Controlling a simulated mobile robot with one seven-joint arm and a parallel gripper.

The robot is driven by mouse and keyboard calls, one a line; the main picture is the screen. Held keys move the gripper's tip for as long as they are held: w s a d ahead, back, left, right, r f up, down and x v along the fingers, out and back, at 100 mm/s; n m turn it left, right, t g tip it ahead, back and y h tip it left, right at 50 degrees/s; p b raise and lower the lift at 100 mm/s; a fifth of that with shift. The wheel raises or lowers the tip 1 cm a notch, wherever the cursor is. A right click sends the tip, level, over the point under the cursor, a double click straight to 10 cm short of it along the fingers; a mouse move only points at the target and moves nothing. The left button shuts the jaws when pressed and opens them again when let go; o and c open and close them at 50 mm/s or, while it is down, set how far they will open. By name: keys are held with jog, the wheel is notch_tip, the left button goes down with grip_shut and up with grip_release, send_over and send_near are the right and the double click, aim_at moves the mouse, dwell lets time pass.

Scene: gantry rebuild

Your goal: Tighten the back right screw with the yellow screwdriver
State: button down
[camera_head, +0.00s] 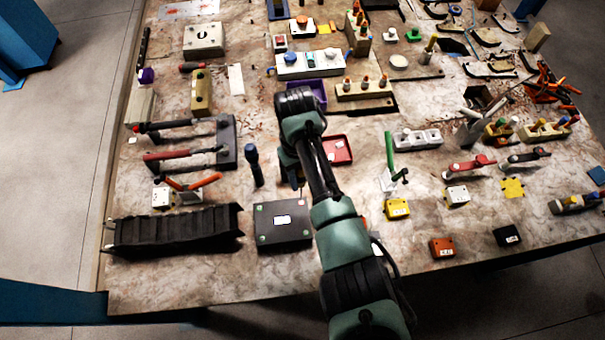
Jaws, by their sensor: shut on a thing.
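My gripper (293,174) hangs over the back right part of a dark grey square plate (273,236) with a white label on top. It is shut on the yellow screwdriver, which is mostly hidden by my gripper and arm; only a small yellowish part shows at the jaws. Small light marks show near the plate's corners, too small to tell apart as screws. The back right corner lies just below my gripper. I cannot tell whether the screwdriver's tip touches a screw there.
A dark blue-handled tool (254,166) stands upright just left of my gripper. A red tray (337,149) lies behind it to the right. A black ribbed rack (175,230) stands left of the plate. A yellow block (397,208) lies to the right.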

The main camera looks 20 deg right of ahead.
jog(key=shift+f+b, duration=0.7)
jog(key=shift+f, duration=0.35)
dwell(1.0)
jog(key=m, duration=0.1)
jog(key=m+p, duration=0.1)
jog(key=m, duration=0.1)
jog(key=shift+a+r, duration=0.1)
jog(key=shift+a, duration=0.1)
jog(key=shift+m+y, duration=0.3)
jog(key=shift+m, duration=1)
jog(key=m+p, duration=0.1)
jog(key=m, duration=0.2)
jog(key=shift+a, duration=0.15)
jog(key=shift+f+m+t+y+p, duration=0.2)
jog(key=shift+m+t+y+p, duration=0.15)
jog(key=shift+m, duration=1.05)
